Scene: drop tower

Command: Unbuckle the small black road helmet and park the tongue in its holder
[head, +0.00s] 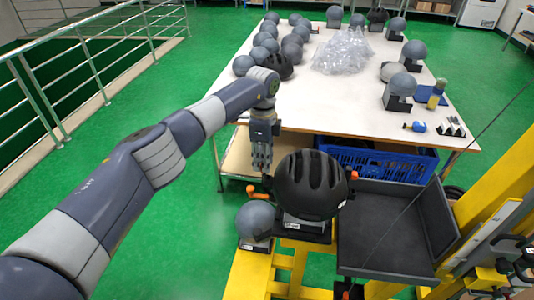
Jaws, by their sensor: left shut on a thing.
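The black road helmet (310,184) sits on a headform on the yellow stand, its vented shell facing me. My left gripper (264,170) points down at the helmet's left side, close to its edge. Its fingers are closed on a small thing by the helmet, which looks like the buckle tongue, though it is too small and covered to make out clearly. The rest of the buckle and the tongue's holder cannot be made out. My right gripper is not in view.
Orange handles (257,193) flank the helmet. A grey headform (255,221) stands at its left, a dark tray (385,235) at its right. Behind are a blue crate (385,161) and a white table (320,100) with headforms and a clear plastic heap (343,50).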

